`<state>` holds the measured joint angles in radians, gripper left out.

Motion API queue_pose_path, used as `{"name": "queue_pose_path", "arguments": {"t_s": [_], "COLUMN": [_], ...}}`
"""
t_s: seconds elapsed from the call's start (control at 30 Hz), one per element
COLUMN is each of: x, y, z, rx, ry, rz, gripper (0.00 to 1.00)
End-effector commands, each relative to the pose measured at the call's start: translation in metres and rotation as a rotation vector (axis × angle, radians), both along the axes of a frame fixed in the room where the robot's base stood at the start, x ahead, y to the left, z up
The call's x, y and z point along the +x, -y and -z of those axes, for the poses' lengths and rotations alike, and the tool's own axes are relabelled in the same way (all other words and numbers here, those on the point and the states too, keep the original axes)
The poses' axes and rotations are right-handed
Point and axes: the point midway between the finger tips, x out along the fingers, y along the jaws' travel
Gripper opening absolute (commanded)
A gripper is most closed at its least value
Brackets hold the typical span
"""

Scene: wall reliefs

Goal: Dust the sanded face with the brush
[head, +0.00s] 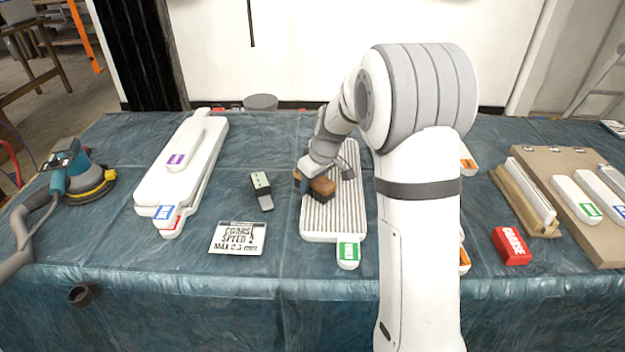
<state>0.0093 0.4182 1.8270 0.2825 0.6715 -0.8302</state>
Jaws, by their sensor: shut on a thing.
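The ribbed white relief panel (334,218) lies flat on the covered table in the middle of the head view, with a green label on its near tab. My gripper (316,177) is over the panel's left part and is shut on a brush (321,187) with a brown body. The brush sits at the panel's left edge, low over the ribs; I cannot tell whether it touches them. My arm comes in from the right and hides the area right of the panel.
A stacked white panel (183,170) lies left, with a sander (75,178) beyond it. A small dark device (261,190) and a printed card (238,238) lie left of the ribbed panel. A red block (511,246) and a brown board (583,165) are at right.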

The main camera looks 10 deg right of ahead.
Motion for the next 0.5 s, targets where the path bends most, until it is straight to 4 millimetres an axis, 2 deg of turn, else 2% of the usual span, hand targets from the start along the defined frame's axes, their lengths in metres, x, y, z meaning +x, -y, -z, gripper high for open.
{"name": "queue_pose_path", "arguments": {"t_s": [0.23,0.5], "x": [0.001,0.023], "y": [0.000,0.005], "z": [0.002,0.003], "rx": [0.000,0.000], "ry": [0.001,0.000], "rz": [0.000,0.000], "gripper": [0.23,0.23]}}
